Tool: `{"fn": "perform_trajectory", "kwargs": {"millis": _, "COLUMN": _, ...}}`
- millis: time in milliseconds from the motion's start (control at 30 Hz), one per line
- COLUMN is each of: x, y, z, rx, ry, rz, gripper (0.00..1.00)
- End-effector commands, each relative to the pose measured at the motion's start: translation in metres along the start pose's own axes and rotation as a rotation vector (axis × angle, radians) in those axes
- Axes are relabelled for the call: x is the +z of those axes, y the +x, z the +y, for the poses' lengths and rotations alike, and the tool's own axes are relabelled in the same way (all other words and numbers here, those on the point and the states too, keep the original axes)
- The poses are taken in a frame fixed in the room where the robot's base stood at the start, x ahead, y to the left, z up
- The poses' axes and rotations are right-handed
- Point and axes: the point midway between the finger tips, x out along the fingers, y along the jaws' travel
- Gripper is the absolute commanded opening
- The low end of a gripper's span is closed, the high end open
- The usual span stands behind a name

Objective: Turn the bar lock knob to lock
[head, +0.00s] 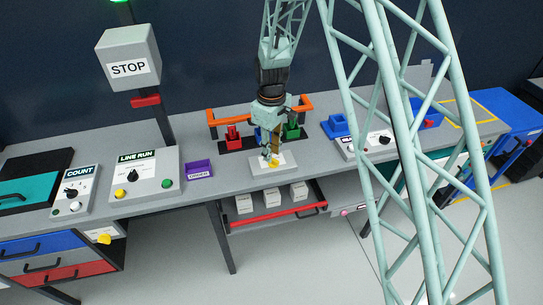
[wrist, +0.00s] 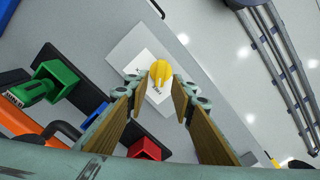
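A yellow knob (wrist: 160,72) sits on a light plate (wrist: 130,55) on the bench; its label is too small to read. In the head view the plate (head: 287,163) lies in front of the orange bar, and my gripper partly hides the knob. My gripper (head: 270,158) points down above the plate. In the wrist view my gripper (wrist: 157,92) is open and empty, its fingers spread with the knob showing beyond and between the tips. I cannot tell which marking the knob points to. Another yellow knob (head: 104,239) is on the bench front at left.
An orange bar (head: 303,105) stands behind, with red (head: 232,133) and green (head: 292,130) blocks near it. The line run panel (head: 146,175) and a purple tray (head: 199,170) are left. Another panel (head: 365,144) is right. An open drawer (head: 268,217) holds white boxes below.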

Motion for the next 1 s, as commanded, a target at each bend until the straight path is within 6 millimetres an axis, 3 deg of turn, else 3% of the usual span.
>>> {"fn": "perform_trajectory", "kwargs": {"millis": 300, "x": 0.0, "y": 0.021, "z": 0.0, "rx": 0.0, "ry": 0.0, "rz": 0.0, "gripper": 0.23}}
{"fn": "perform_trajectory", "kwargs": {"millis": 733, "x": 0.0, "y": 0.024, "z": 0.0, "rx": 0.0, "ry": 0.0, "rz": 0.0, "gripper": 0.23}}
{"fn": "perform_trajectory", "kwargs": {"millis": 1000, "x": 0.0, "y": 0.024, "z": 0.0, "rx": 0.0, "ry": 0.0, "rz": 0.0, "gripper": 0.0}}
